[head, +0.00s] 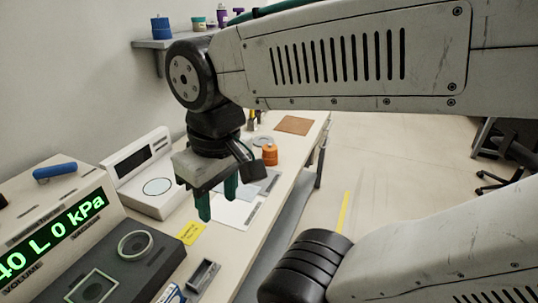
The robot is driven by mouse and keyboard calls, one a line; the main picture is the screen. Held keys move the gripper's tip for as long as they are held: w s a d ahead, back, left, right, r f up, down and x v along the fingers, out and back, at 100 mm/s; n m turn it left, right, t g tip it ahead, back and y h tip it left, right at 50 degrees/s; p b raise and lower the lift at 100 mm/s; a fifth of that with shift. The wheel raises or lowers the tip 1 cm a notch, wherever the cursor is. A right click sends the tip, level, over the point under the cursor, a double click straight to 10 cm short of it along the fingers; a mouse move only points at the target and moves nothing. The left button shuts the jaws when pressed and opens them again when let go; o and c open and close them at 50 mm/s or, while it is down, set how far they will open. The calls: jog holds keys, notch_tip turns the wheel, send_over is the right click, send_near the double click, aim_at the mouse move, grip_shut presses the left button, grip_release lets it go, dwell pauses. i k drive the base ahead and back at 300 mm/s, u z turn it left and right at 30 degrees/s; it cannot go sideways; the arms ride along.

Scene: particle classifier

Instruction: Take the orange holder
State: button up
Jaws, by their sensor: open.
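An orange holder (270,154) stands upright on the bench, beyond my gripper and to its right in the head view. It is small and roughly cylindrical. My gripper (217,203) points down over the bench with its two green fingers apart and nothing between them. It is nearer the camera than the holder and apart from it. My wrist camera or fitting partly overlaps the area just left of the holder.
A white scale-like device (143,180) stands left of my gripper. A panel with a green display (60,235) is at front left. A yellow label (191,233) and a small grey tray (203,276) lie on the bench (226,262). A brown mat (293,125) lies farther back.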

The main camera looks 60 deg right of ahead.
aim_at(268, 163)
jog(key=u, duration=0.05)
jog(key=k, duration=0.5)
jog(key=z, duration=1.1)
jog(key=i, duration=0.5)
jog(key=z, duration=0.05)
